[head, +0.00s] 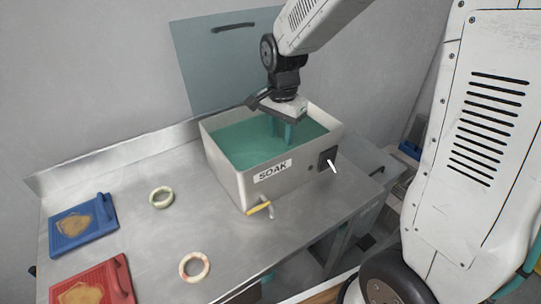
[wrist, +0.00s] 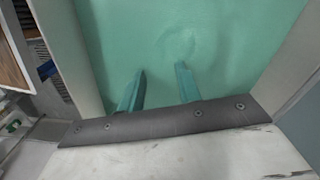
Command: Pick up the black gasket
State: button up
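I see no black gasket clearly in either view. The steel soak tank (head: 229,180), labelled SOAK, holds cloudy green liquid (head: 240,148). In the wrist view, a faint curved shape shows in the liquid (wrist: 220,40) just beyond the fingertips; I cannot tell what it is. My gripper (head: 280,138) is over the tank with its teal fingers pointing down into the liquid. The fingers also show in the wrist view (wrist: 160,72), apart with nothing visible between them. Their tips look dipped in the liquid.
Two pale rings, one nearer the back (head: 162,197) and one nearer the front (head: 195,266), lie on the steel bench (head: 130,240). A blue board (head: 104,241) and a red board (head: 118,277) lie at left. A yellow-handled tap (head: 259,208) and a switch (head: 328,159) are on the tank's front.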

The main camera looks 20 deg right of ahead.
aim_at(278, 153)
jog(key=f, duration=0.7)
jog(key=shift+a, duration=0.3)
jog(key=shift+r, duration=0.1)
grip_shut()
